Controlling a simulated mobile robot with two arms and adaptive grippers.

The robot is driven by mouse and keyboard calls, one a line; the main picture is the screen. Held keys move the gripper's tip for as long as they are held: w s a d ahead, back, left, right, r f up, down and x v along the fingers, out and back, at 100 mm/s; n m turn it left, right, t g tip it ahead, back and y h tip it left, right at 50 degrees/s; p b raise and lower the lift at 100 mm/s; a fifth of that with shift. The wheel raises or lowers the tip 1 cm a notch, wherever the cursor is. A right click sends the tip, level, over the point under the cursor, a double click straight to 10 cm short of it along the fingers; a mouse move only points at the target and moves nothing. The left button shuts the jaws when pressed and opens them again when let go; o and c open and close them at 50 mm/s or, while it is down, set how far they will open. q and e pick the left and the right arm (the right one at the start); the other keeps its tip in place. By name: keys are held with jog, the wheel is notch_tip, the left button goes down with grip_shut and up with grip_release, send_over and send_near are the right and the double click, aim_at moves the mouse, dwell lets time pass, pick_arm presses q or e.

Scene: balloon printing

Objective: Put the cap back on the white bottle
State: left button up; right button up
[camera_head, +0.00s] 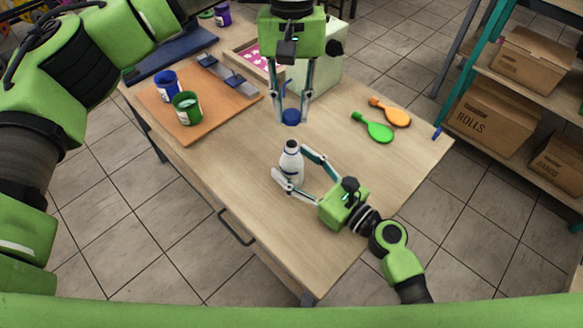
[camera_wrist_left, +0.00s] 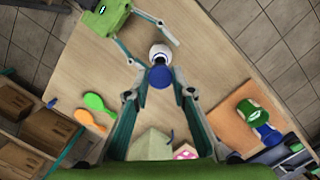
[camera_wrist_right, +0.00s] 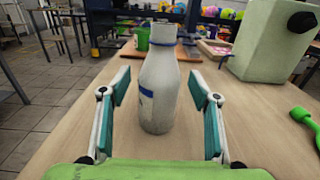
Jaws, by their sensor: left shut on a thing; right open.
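A white bottle (camera_head: 291,163) stands upright on the wooden table, its top uncapped. It also shows in the left wrist view (camera_wrist_left: 160,54) and fills the middle of the right wrist view (camera_wrist_right: 160,95). My left gripper (camera_head: 291,119) points down and is shut on a blue cap (camera_head: 291,116), above and a little beyond the bottle in the head view. The cap (camera_wrist_left: 160,77) shows between its fingertips in the left wrist view. My right gripper (camera_head: 297,175) is open, with one finger on each side of the bottle. In the right wrist view both fingers (camera_wrist_right: 160,100) stand apart from it.
A green spoon-like paddle (camera_head: 374,128) and an orange one (camera_head: 391,112) lie at the right. A pale green machine (camera_head: 318,72) stands behind my left gripper. Blue (camera_head: 167,85) and green (camera_head: 187,108) paint cups stand on an orange-brown board (camera_head: 223,107) at the left.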

jog(key=shift+w+a, duration=0.45)
jog(key=shift+w, duration=0.05)
grip_shut()
pick_arm(q)
send_over(292, 144)
jog(key=shift+w+f, duration=0.2)
jog(key=shift+f, duration=2.3)
jog(key=shift+f, duration=0.85)
jog(key=shift+f, duration=0.6)
